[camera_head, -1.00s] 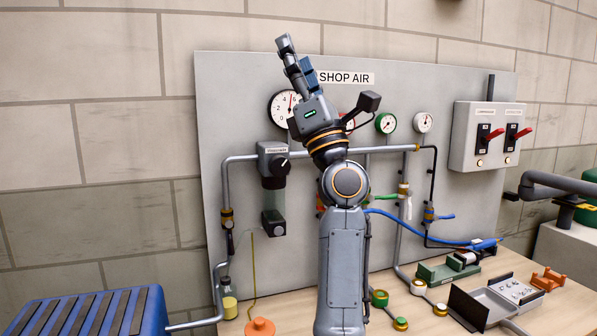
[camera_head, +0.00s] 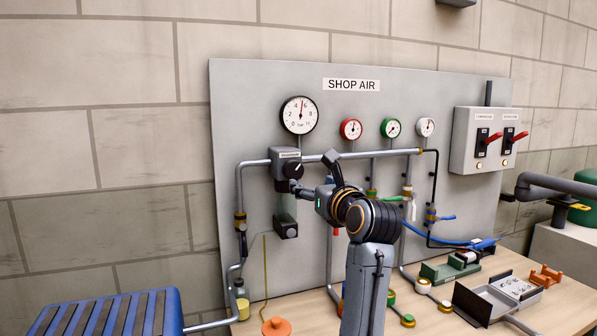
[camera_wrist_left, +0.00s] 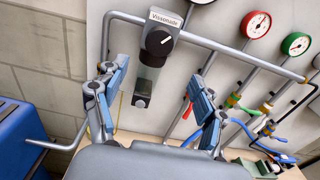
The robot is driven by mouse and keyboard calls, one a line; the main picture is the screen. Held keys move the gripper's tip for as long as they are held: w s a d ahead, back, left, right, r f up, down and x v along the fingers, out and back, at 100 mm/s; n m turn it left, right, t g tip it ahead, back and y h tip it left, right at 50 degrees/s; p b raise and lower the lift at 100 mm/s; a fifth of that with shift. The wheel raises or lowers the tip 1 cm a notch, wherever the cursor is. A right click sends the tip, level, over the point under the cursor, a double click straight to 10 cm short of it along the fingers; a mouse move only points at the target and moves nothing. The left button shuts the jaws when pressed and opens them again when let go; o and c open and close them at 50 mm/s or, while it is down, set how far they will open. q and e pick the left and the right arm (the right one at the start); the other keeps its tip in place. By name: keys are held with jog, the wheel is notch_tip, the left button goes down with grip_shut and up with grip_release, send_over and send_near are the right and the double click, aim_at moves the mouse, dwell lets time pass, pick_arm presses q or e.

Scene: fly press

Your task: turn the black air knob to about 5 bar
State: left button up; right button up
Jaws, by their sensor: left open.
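The black air knob (camera_head: 294,170) is a round dial with a white mark on the grey regulator, on the pipe below the large gauge. In the left wrist view the knob (camera_wrist_left: 158,41) shows under a white label, ahead of and between the spread fingers. My left gripper (camera_head: 297,189) is close to the regulator, just below and right of the knob, its fingers partly hidden by my wrist. In the wrist view it (camera_wrist_left: 152,78) is open and empty, clear of the knob. The large white gauge (camera_head: 299,115) has its needle nearly upright, between 4 and 6. My right gripper is out of view.
A clear bowl (camera_head: 286,210) hangs under the regulator. The grey pipe (camera_head: 345,156) runs right, below the red (camera_head: 351,129), green (camera_head: 390,128) and white gauges (camera_head: 425,127). A blue slatted box (camera_head: 110,315) stands lower left; fittings and a tray (camera_head: 492,302) lie on the bench.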

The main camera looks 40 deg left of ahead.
aim_at(295, 172)
pick_arm(q)
jog(key=p+x, duration=0.3)
jog(key=x, duration=0.7)
jog(key=shift+s+r, duration=0.1)
jog(key=shift+r, duration=0.05)
jog(key=shift+w+a, duration=0.3)
jog(key=shift+a, duration=0.3)
